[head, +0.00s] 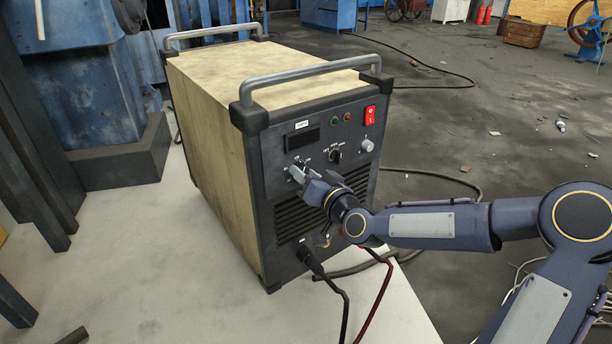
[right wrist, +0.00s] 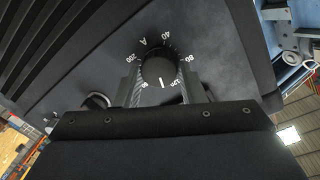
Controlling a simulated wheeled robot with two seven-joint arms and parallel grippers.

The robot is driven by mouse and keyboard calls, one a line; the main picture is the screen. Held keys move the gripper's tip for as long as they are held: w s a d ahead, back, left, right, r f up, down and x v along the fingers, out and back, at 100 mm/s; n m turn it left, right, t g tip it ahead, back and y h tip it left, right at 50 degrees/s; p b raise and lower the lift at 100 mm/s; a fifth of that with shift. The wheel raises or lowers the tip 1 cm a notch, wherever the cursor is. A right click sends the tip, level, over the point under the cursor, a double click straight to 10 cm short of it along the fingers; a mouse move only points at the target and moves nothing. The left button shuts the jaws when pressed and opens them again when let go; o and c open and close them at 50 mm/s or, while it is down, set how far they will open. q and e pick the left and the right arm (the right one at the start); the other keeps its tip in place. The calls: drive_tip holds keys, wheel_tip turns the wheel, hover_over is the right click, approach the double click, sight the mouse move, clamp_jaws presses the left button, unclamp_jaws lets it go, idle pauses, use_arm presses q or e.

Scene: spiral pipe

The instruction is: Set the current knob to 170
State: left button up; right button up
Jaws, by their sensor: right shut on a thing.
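The welding machine (head: 208,112) has a beige body and a dark front panel. The current knob (right wrist: 159,70) is a round black dial, ringed by white numbers including 40, 80 and 200, with an A at the top. Its white pointer line faces down in the right wrist view, between the lower number marks, which are partly hidden or hard to read. My right gripper (right wrist: 161,86) is shut on the knob, one finger on each side. In the head view my right gripper (head: 299,174) covers most of the knob. My left gripper is not in view.
Above the knob are a dark display (head: 302,138) and a red switch (head: 370,115). A black selector (head: 335,156) and a grey knob (head: 367,145) sit to the right. Black and red cables (head: 377,290) hang below the panel.

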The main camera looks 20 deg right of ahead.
drive_tip(key=m+p, duration=0.1)
drive_tip(key=m, duration=0.5)
drive_tip(key=m+y, duration=0.1)
drive_tip(key=m, duration=0.4)
drive_tip(key=shift+d+f+m+g+p, duration=0.15)
drive_tip(key=shift+m+g+p, duration=0.15)
drive_tip(key=shift+m+p, duration=0.1)
idle(0.4)
drive_tip(key=o, duration=1)
drive_tip(key=p+v, duration=0.2)
drive_tip(key=v, duration=0.5)
drive_tip(key=shift+s+d, duration=0.15)
drive_tip(key=shift+s, duration=0.2)
